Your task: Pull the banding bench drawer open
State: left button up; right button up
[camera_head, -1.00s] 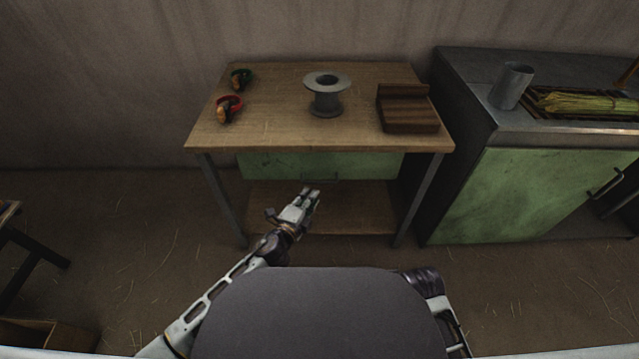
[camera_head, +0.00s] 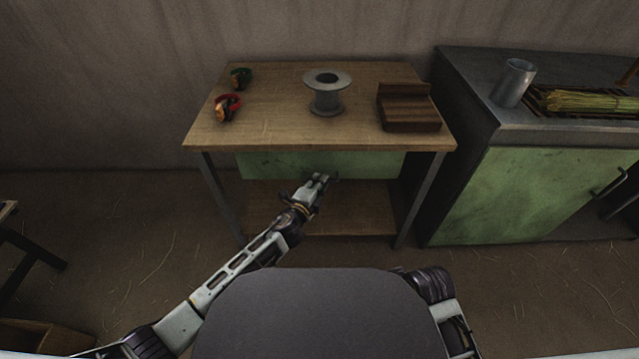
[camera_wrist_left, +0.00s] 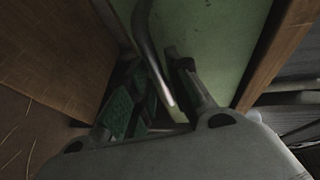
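The banding bench (camera_head: 265,130) is a wooden-topped table with a green drawer (camera_head: 265,165) under its top. The drawer looks shut. Its metal handle is mostly hidden behind my left gripper (camera_head: 321,180) in the head view. In the left wrist view the handle (camera_wrist_left: 149,50) runs as a bent bar in front of the green drawer front (camera_wrist_left: 215,35). The fingers of my left gripper (camera_wrist_left: 155,95) are apart, with the bar between them; I cannot tell whether they touch it. My right gripper is out of view.
On the bench top are a grey spool (camera_head: 326,95), a dark wooden block (camera_head: 407,108), and a red ring (camera_head: 228,107) and green ring (camera_head: 241,77). A lower shelf (camera_head: 350,215) sits below the drawer. A green-doored cabinet (camera_head: 520,190) stands to the right.

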pick_arm(q)
jog(key=shift+w+d, duration=0.15)
jog(key=shift+w, duration=0.25)
grip_shut()
